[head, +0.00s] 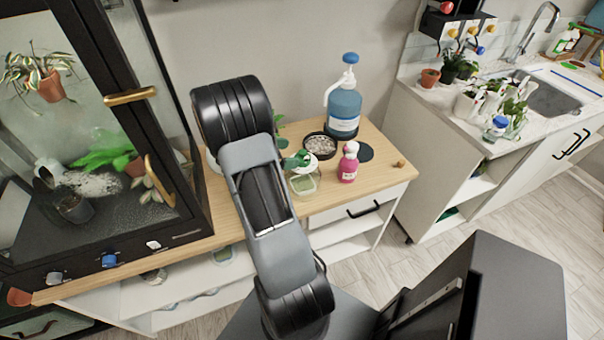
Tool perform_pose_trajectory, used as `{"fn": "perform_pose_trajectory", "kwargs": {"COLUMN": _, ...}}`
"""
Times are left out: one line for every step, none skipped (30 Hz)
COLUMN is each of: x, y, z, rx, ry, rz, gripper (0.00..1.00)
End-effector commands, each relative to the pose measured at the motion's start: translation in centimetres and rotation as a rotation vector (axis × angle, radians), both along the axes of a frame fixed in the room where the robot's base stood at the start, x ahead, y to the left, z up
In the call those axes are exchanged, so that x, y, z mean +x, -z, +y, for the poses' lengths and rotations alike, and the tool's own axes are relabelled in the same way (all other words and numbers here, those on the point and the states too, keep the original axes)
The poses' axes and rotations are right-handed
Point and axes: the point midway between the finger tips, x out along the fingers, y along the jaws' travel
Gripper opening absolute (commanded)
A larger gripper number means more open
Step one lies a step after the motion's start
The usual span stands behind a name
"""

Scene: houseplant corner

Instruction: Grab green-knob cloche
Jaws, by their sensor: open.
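I cannot pick out a green-knob cloche for certain. A green-topped item (296,160) stands on the wooden tabletop just right of my arm, partly hidden by it; its shape is too small to make out. A small clear container with a pale green rim (303,185) sits just in front of it. My arm rises across the middle of the head view and covers part of the tabletop. My gripper is not visible.
A blue pump bottle (343,110), a dark dish of pale grains (320,146) and a pink bottle (348,163) crowd the tabletop (385,185). A glass plant cabinet (128,97) stands left. A sink counter (430,95) with pots is at right.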

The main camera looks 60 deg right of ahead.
Motion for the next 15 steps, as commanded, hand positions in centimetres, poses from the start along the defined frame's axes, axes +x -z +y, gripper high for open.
{"fn": "perform_pose_trajectory", "kwargs": {"x": -0.4, "y": 0.2, "z": -0.5, "rx": 0.001, "ry": 0.003, "rz": 0.001, "gripper": 0.86}}
{"fn": "perform_pose_trajectory", "kwargs": {"x": -0.6, "y": 0.4, "z": -0.8, "rx": 0.0, "ry": 0.002, "rz": 0.001, "gripper": 0.86}}
{"fn": "perform_pose_trajectory", "kwargs": {"x": -0.8, "y": 0.5, "z": -1.0, "rx": 0.0, "ry": 0.002, "rz": 0.0, "gripper": 0.86}}
{"fn": "perform_pose_trajectory", "kwargs": {"x": -0.9, "y": 0.6, "z": -1.2, "rx": 0.001, "ry": 0.002, "rz": -0.001, "gripper": 0.86}}
{"fn": "perform_pose_trajectory", "kwargs": {"x": -1.0, "y": 0.7, "z": -1.3, "rx": 0.0, "ry": 0.001, "rz": -0.001, "gripper": 0.86}}
{"fn": "perform_pose_trajectory", "kwargs": {"x": -1.1, "y": 0.8, "z": -1.5, "rx": 0.0, "ry": 0.001, "rz": -0.001, "gripper": 0.86}}
{"fn": "perform_pose_trajectory", "kwargs": {"x": -1.2, "y": 0.8, "z": -1.6, "rx": 0.0, "ry": 0.0, "rz": -0.001, "gripper": 0.86}}
{"fn": "perform_pose_trajectory", "kwargs": {"x": -1.2, "y": 0.8, "z": -1.6, "rx": 0.0, "ry": 0.0, "rz": -0.001, "gripper": 0.86}}
{"fn": "perform_pose_trajectory", "kwargs": {"x": -1.3, "y": 0.9, "z": -1.8, "rx": 0.0, "ry": 0.0, "rz": -0.001, "gripper": 0.86}}
{"fn": "perform_pose_trajectory", "kwargs": {"x": -1.5, "y": 0.9, "z": -1.9, "rx": 0.0, "ry": 0.001, "rz": -0.001, "gripper": 0.86}}
{"fn": "perform_pose_trajectory", "kwargs": {"x": -1.6, "y": 1.0, "z": -2.1, "rx": 0.001, "ry": 0.002, "rz": -0.001, "gripper": 0.86}}
{"fn": "perform_pose_trajectory", "kwargs": {"x": -1.9, "y": 1.2, "z": -2.5, "rx": 0.002, "ry": 0.003, "rz": 0.0, "gripper": 0.86}}
{"fn": "perform_pose_trajectory", "kwargs": {"x": -2.2, "y": 1.3, "z": -2.8, "rx": 0.002, "ry": 0.003, "rz": 0.0, "gripper": 0.86}}
{"fn": "perform_pose_trajectory", "kwargs": {"x": -2.4, "y": 1.4, "z": -3.1, "rx": 0.002, "ry": 0.004, "rz": 0.001, "gripper": 0.86}}
{"fn": "perform_pose_trajectory", "kwargs": {"x": -2.8, "y": 1.6, "z": -3.6, "rx": 0.001, "ry": 0.004, "rz": 0.0, "gripper": 0.86}}
